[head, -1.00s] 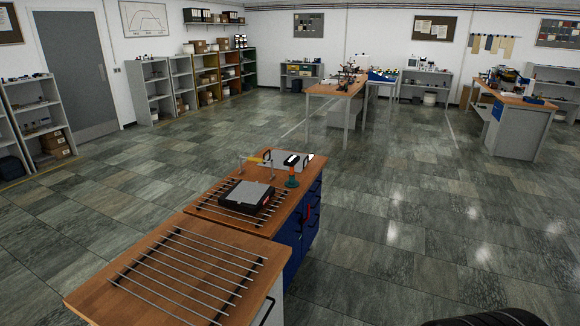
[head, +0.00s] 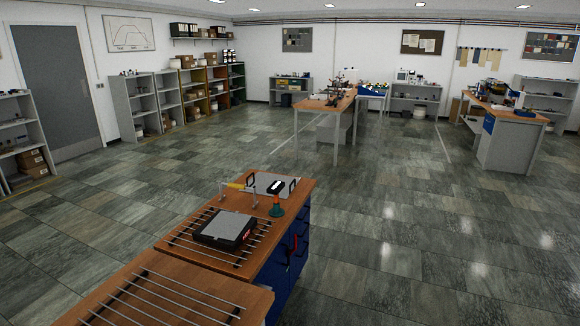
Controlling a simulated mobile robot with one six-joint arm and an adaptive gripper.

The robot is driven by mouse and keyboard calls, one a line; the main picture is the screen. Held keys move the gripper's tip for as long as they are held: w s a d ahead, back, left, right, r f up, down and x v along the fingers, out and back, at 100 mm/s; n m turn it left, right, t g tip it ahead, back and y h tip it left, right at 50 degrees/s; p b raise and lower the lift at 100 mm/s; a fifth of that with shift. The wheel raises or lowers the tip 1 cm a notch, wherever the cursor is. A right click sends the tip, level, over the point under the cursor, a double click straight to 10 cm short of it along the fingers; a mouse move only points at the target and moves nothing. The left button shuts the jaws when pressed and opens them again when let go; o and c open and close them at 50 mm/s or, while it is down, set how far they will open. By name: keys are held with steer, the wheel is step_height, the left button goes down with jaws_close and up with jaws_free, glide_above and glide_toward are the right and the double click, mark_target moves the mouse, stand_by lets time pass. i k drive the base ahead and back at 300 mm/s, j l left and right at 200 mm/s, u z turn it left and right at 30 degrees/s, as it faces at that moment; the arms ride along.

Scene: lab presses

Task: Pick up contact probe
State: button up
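A small yellow rod-like item (head: 238,187) rests across a light stand on the wooden bench (head: 180,257), behind a black device with a grey top (head: 224,229). It may be the contact probe, but it is too small to tell. My gripper is not in view.
A grey plate with black handles (head: 272,184) lies at the bench's far end. A metal rod rack (head: 165,300) lies on the nearer bench. Blue drawers (head: 283,262) face right. Open tiled floor (head: 400,240) lies right of the bench. Other benches and shelves stand far back.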

mark_target(276, 187)
steer(key=i+l+z, duration=0.2)
steer(key=i, duration=0.75)
steer(key=i+l+z, duration=0.15)
steer(key=i, duration=0.8)
steer(key=i+u, duration=0.3)
steer(key=u, duration=0.15)
steer(key=i+l+u, duration=0.2)
steer(key=u, duration=0.2)
steer(key=i+l+u, duration=0.25)
steer(key=u, duration=0.2)
steer(key=i+l+u, duration=0.25)
steer(key=u, duration=0.15)
steer(key=i+l+u, duration=0.1)
steer(key=l+u, duration=0.35)
steer(key=i+l+u, duration=0.1)
steer(key=l+u, duration=0.35)
steer(key=l, duration=0.3)
